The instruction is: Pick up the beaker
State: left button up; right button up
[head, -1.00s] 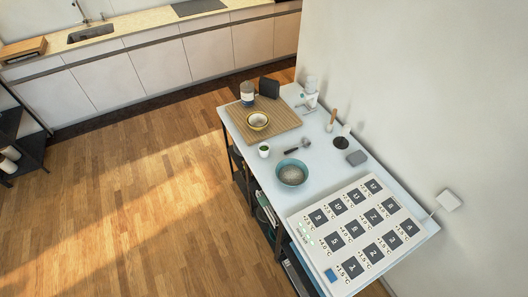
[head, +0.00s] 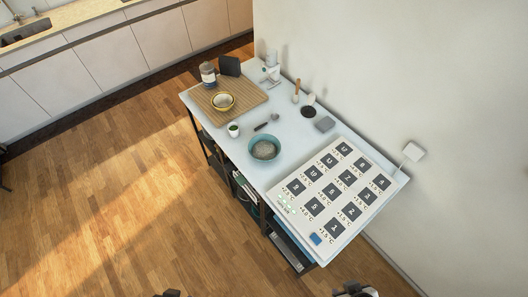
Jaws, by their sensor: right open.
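No vessel on the table is clear enough for me to name it the beaker with certainty. A pale, glass-like vessel on a small white stand (head: 272,72) is at the table's back, by the wall. A dark-topped jar with a white band (head: 208,76) stands on the wooden board's far left. My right gripper (head: 355,290) shows at the bottom edge, open, well apart from these vessels and partly cut off. A dark part of my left gripper (head: 170,294) just shows at the bottom edge; its fingers are not clear.
Open wooden floor (head: 120,215) lies left.

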dwell(0.4)
pick_arm(q)
jog(key=o, duration=0.9)
